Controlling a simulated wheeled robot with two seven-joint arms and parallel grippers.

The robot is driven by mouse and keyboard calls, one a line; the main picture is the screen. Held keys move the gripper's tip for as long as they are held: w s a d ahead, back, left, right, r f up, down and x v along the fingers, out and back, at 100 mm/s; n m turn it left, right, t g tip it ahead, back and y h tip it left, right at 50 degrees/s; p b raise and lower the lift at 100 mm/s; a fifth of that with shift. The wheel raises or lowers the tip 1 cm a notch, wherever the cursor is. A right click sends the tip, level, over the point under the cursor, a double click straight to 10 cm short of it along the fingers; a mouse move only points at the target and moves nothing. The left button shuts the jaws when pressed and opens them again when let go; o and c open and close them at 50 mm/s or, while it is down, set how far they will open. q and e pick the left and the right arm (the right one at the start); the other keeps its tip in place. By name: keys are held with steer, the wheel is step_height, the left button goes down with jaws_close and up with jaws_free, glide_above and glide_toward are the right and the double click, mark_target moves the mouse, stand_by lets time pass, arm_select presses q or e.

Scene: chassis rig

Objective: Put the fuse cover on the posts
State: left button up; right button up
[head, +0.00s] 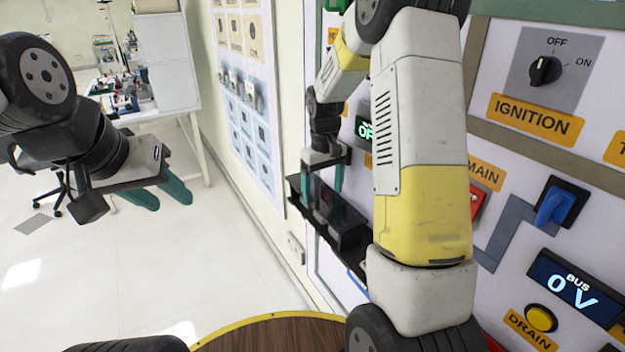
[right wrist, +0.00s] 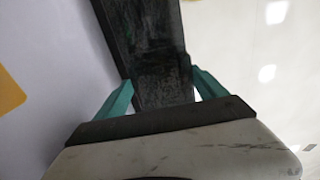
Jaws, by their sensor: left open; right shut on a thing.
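My right gripper (head: 322,188) is shut on a dark, boxy piece that I take to be the fuse cover (head: 342,212), close to the panel wall. In the right wrist view, the fuse cover (right wrist: 155,50) is a worn black slab between the two teal fingers (right wrist: 162,95). A long black ledge or holder (head: 320,228) shows around and below it; I cannot tell whether they touch. My left gripper (head: 165,193) is open and empty, over the floor at the left. I cannot make out the posts; my right arm hides part of the panel.
The panel on the right carries an ignition knob (head: 545,70), a blue switch (head: 556,206), a bus display reading 0 V (head: 575,288) and a yellow drain button (head: 541,317). A cluttered white table (head: 150,108) stands far back left. Open floor lies left of the panel.

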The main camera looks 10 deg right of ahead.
mark_target(323, 196)
steer(key=shift+f, duration=0.25)
steer(key=o, duration=1.8)
step_height(323, 196, up, 8)
steer(key=shift+f, duration=0.1)
